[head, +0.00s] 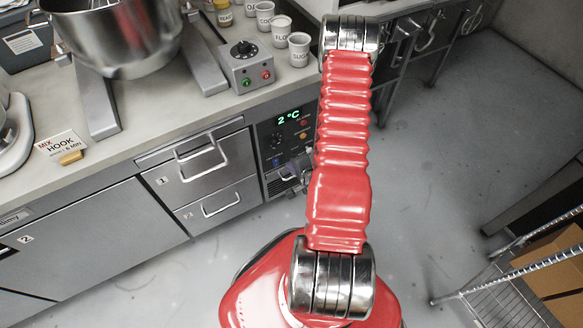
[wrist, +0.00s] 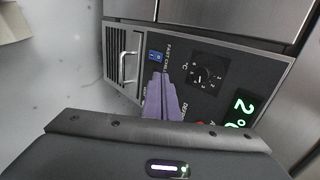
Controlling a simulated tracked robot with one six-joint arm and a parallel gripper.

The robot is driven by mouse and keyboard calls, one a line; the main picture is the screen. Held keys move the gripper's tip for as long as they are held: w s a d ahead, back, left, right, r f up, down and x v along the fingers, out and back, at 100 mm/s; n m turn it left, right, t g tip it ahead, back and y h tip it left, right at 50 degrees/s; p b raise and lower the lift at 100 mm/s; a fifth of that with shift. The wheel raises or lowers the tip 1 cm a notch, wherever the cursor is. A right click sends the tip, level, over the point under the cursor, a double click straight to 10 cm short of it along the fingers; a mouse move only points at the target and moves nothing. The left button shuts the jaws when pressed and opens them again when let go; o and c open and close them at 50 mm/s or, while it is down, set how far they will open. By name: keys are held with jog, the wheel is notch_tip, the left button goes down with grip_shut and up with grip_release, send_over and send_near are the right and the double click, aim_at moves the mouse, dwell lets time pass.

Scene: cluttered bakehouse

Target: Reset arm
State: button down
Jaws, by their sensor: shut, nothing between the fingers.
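My red ribbed arm (head: 342,150) rises from my base and reaches up to a chrome joint in the head view. In the wrist view my gripper (wrist: 160,78) shows its purple fingers shut together with nothing between them. They are in front of the dark control panel (wrist: 215,72) with a dial, a blue switch and a green temperature display. I cannot tell whether the fingertips touch the panel. In the head view the gripper is mostly hidden behind the arm, near the same panel (head: 283,138), which reads 2 °C.
The counter (head: 165,120) holds a steel mixing bowl (head: 120,35), a control box (head: 245,68), several labelled cups and a HOOK card (head: 62,147). Drawers (head: 205,162) with protruding handles are below. A wire rack (head: 505,295) stands at lower right. Grey floor (head: 440,160) right of the arm is clear.

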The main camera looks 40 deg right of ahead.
dwell(0.5)
jog(key=s+a+f+n+g+y, duration=0.1)
jog(key=s+a+f+n+g, duration=0.1)
jog(key=s+f+n+g, duration=0.45)
jog(key=s+r, duration=0.5)
jog(key=w+a+r+n+g, duration=0.15)
jog(key=a+r+n, duration=0.25)
jog(key=r, duration=0.7)
jog(key=w+a+r+n+g, duration=0.1)
jog(key=a+r+n+g, duration=0.2)
jog(key=r, duration=0.9)
jog(key=a+r+n+t, duration=0.3)
jog(key=a+r, duration=0.6)
jog(key=r, duration=0.3)
jog(key=a+r+n+t+y, duration=0.1)
jog(key=a+r+n+t, duration=0.3)
jog(key=a+r, duration=0.5)
notch_tip(320, 180, up, 4)
jog(key=shift+s+a+r, duration=0.15)
jog(key=shift+s, duration=0.2)
